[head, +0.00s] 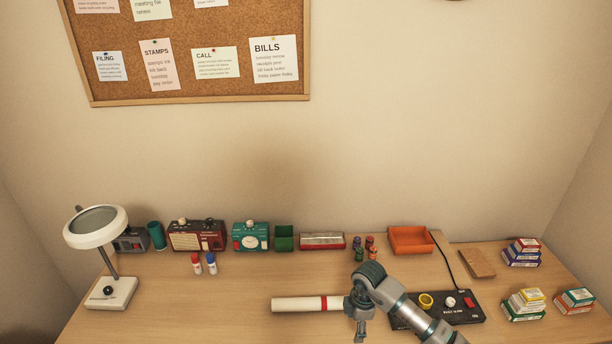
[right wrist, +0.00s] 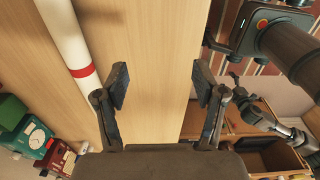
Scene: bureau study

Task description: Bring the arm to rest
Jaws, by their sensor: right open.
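My right arm comes in from the lower right in the head view. Its gripper (head: 360,318) is over the front of the desk (head: 200,310), beside the right end of a white tube (head: 295,304) with a red band. In the right wrist view the gripper (right wrist: 160,84) is open, with its two fingers well apart and only bare wood behind the gap. The tube (right wrist: 66,35) lies left of the fingers there. My left gripper does not show in the head view.
A black switch panel (head: 470,312) lies partly behind my right arm. A magnifier lamp (head: 110,290) stands at left. Radios, a green box (head: 284,238) and an orange tray (head: 410,240) line the back. Small box stacks (head: 524,304) stand at right. The left front desk is clear.

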